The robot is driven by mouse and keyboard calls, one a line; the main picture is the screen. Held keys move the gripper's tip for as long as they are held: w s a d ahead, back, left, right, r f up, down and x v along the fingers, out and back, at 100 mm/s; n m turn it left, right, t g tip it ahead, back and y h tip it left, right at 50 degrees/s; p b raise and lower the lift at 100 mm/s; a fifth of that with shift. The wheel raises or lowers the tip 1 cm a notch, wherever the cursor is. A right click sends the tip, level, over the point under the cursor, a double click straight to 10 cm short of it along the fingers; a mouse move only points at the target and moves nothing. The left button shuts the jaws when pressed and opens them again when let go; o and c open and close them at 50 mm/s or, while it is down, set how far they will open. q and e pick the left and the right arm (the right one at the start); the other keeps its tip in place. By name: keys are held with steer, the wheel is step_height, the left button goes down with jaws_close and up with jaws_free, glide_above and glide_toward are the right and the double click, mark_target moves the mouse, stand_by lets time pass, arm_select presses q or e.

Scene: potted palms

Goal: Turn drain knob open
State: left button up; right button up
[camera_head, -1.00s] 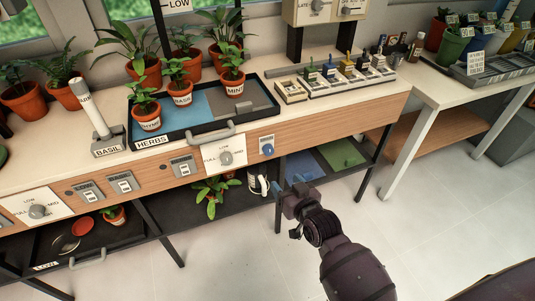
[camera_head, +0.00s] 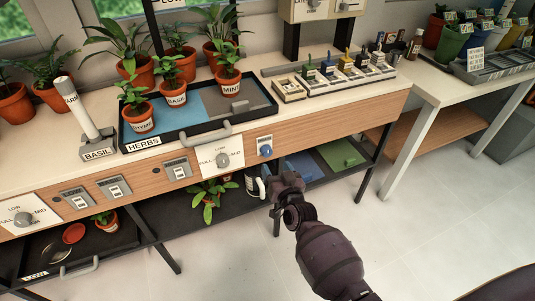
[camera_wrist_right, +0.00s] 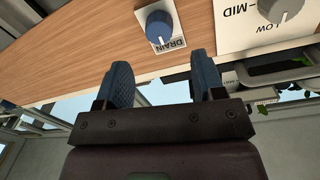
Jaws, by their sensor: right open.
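The drain knob (camera_head: 266,152) is a round blue knob on a small white plate on the wooden front of the bench. In the right wrist view the drain knob (camera_wrist_right: 159,27) sits on its plate labelled DRAIN, beyond the fingertips and between their lines. My right gripper (camera_head: 278,181) is just below and slightly right of the knob in the head view. In the right wrist view my right gripper (camera_wrist_right: 163,77) is open with nothing between its two blue fingers, apart from the knob. My left gripper is not in view.
A grey dial on a white LOW–MID plate (camera_head: 222,159) is left of the drain knob, under the herb tray (camera_head: 190,139) and its handle. A white mug (camera_head: 254,182) and a plant (camera_head: 208,197) stand on the lower shelf. The floor at right is clear.

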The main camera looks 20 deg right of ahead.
mark_target(268, 153)
steer(key=w, duration=0.3)
steer(key=w+b, duration=0.1)
steer(key=w, duration=0.1)
steer(key=shift+w+f, duration=0.2)
steer(key=shift+w, duration=0.2)
steer(key=shift+w+d+r, duration=0.1)
steer(key=shift+w+r, duration=0.05)
steer(key=shift+w, duration=0.6)
steer(key=shift+c, duration=0.7)
steer(key=c, duration=0.8)
